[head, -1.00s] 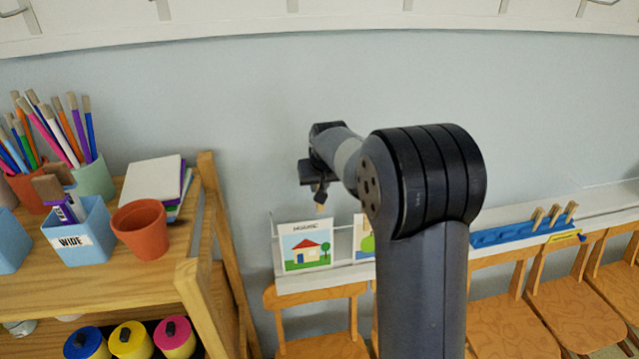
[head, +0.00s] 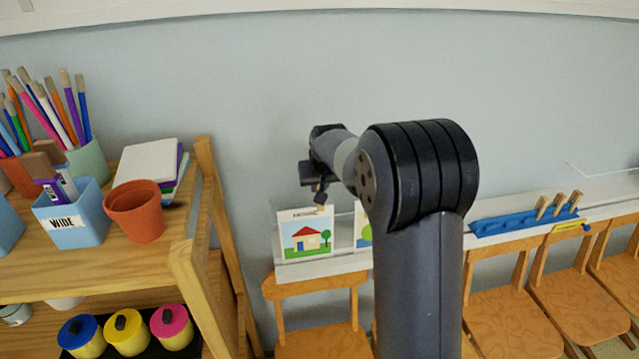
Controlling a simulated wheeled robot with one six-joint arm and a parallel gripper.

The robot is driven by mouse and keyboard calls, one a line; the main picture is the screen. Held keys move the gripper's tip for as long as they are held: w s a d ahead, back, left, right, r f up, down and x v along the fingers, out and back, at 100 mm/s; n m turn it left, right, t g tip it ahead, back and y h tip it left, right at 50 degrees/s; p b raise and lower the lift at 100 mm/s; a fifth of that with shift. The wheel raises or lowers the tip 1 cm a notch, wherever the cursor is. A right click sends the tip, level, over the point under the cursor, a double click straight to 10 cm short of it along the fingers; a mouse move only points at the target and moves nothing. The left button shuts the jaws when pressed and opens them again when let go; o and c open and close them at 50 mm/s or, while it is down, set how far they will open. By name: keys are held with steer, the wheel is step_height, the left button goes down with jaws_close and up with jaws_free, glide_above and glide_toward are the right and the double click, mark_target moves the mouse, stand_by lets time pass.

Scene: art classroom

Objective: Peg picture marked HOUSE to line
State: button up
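The picture marked HOUSE (head: 306,240) is a white card with a red-roofed house and a green tree. It stands upright at the left end of a white ledge, and its heading is small and blurred. My gripper (head: 320,193) is in front of the wall just above the card's top edge. A small tan wooden tip, seemingly a peg (head: 320,208), sticks down from its fingers and overlaps the card's top right in this view. I cannot tell if it touches the card. A second picture (head: 363,232) is mostly hidden behind my arm. A thin pale line (head: 610,173) shows at right.
A blue rack (head: 505,224) with several wooden pegs (head: 558,205) sits on the ledge at right. Wooden chairs (head: 510,310) stand below. A wooden shelf (head: 120,265) at left holds a terracotta pot (head: 138,215), a blue WIDE cup (head: 75,222) and paint jars (head: 125,332).

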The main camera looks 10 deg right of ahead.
steer(key=shift+s+f+b, duration=0.15)
steer(key=shift+f+b, duration=0.55)
steer(key=shift+f, duration=0.2)
steer(key=shift+s+f+b, duration=0.1)
steer(key=shift+f+b, duration=0.6)
steer(key=shift+f, duration=0.2)
steer(key=o, duration=0.8)
steer(key=shift+o, duration=0.8)
steer(key=shift+o, duration=0.6)
steer(key=p+v, duration=0.2)
steer(key=v, duration=0.5)
steer(key=shift+p, duration=0.4)
steer(key=shift+r, duration=0.1)
